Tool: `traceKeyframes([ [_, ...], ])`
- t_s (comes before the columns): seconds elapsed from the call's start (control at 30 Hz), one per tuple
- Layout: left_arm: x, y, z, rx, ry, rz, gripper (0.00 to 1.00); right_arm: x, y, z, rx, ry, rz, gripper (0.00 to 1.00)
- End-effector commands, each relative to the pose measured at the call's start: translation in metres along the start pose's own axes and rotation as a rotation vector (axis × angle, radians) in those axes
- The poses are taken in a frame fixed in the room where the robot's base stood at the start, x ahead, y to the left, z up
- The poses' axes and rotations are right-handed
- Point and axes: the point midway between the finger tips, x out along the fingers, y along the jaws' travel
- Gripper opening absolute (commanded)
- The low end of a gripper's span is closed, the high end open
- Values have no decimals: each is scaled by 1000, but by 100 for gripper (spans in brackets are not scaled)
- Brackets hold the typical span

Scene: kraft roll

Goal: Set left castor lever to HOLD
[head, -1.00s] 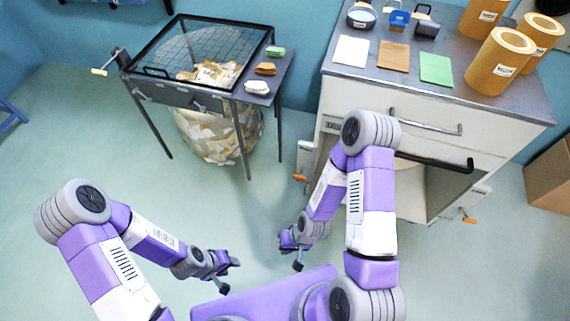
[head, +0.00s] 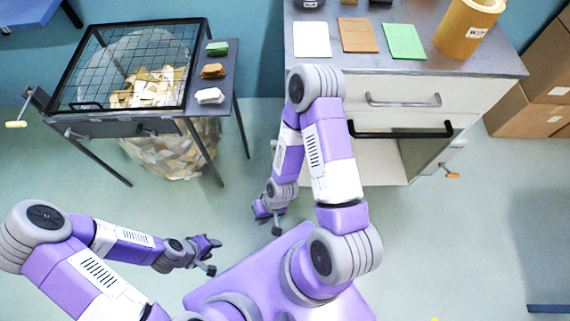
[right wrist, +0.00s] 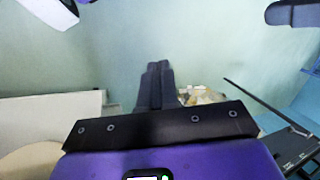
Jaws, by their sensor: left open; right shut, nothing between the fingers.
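The left castor lever is not visible in the head view; my right arm covers the area by the cabinet's lower left side. The white cabinet (head: 385,105) stands at the centre right. The right castor lever (head: 452,175) shows orange at the cabinet's lower right. My right gripper (head: 260,211) is low over the floor, left of the cabinet. Its fingers are shut and empty in the right wrist view (right wrist: 157,78), pointing away over the floor. My left gripper (head: 212,246) is open and empty above the floor, further left and nearer my base.
A mesh-topped table (head: 125,70) with a crank and a bag of paper scraps (head: 175,152) beneath stands at the left. Cardboard boxes (head: 530,105) stand at the right. A kraft roll (head: 466,28) is on the cabinet top. Floor is clear in front of the table.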

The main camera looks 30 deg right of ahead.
Motion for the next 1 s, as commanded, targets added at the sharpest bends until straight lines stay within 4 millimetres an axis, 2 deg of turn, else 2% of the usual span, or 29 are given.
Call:
traceKeyframes([
  [0.3,0,0,0,-1,-1,-1,43,0,0,0,0,0,0,0],
  [0.43,-3,1,0,-1,-1,-1,43,0,2,-14,6,32,14,0],
  [0.57,-10,3,1,-1,0,-1,43,-2,13,-54,22,117,64,0],
  [0.7,-20,7,1,-1,0,0,43,-10,36,-110,61,216,162,0],
  [0.8,-27,10,1,-1,0,0,43,-20,56,-143,100,255,238,0],
  [1.0,-40,15,2,0,0,0,43,-41,94,-188,198,243,352,0],
])
